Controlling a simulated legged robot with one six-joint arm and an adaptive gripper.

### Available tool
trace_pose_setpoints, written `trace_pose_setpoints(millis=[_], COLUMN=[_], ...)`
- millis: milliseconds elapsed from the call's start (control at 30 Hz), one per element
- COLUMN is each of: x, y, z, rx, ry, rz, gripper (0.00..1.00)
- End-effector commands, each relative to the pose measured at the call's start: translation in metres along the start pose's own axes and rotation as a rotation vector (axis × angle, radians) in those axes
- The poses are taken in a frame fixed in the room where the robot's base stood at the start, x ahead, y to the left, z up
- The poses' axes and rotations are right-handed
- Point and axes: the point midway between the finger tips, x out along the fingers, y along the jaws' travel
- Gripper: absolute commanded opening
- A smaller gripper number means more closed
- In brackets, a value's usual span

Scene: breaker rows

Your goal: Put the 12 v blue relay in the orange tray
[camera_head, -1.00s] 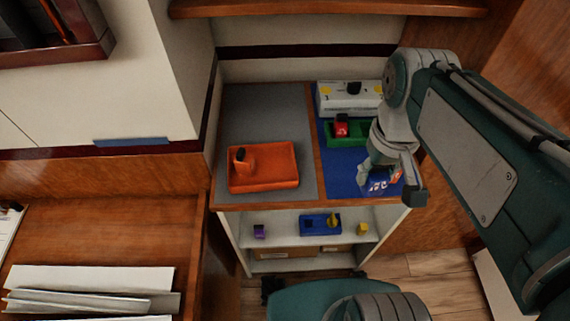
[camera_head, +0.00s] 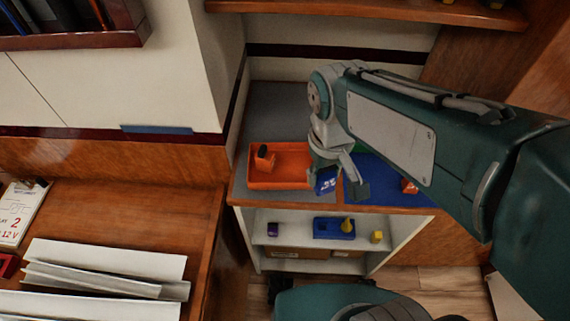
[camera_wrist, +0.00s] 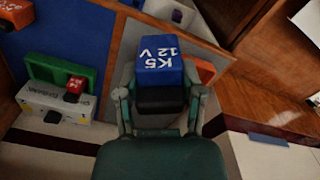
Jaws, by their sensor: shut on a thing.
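The blue relay (camera_head: 326,180), marked K5 12 V in the wrist view (camera_wrist: 160,55), is held by my gripper (camera_head: 338,176). In the wrist view my gripper's two fingers (camera_wrist: 158,106) are shut around its black end. The orange tray (camera_head: 290,182) is on the grey left half of the cabinet top. An orange relay with a black end (camera_head: 264,158) is inside it. The held relay appears just right of the tray's front right corner; its height is hard to tell. Part of the tray shows behind the relay in the wrist view (camera_wrist: 206,72).
A red-orange relay (camera_head: 409,186) lies on the blue mat (camera_head: 385,172). A green tray (camera_wrist: 45,72) with a red relay (camera_wrist: 74,88) stands by a white box (camera_wrist: 50,103). A lower shelf holds a blue tray (camera_head: 325,232), a purple block (camera_head: 272,230) and a yellow one (camera_head: 377,237).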

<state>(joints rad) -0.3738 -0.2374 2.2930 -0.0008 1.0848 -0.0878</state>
Motion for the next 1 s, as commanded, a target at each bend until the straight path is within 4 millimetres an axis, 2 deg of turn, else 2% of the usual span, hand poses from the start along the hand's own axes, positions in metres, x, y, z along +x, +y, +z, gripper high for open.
trace_pose_setpoints(millis=[533,800,1000], x=[0.041,0.083,0.094], y=[0.010,0.014,0.015], z=[-0.089,-0.121,-0.132], rx=[0.000,0.000,0.000], ry=[-0.003,-0.004,0.000], rz=[0.000,0.000,0.000], gripper=[0.01,0.01,0.01])
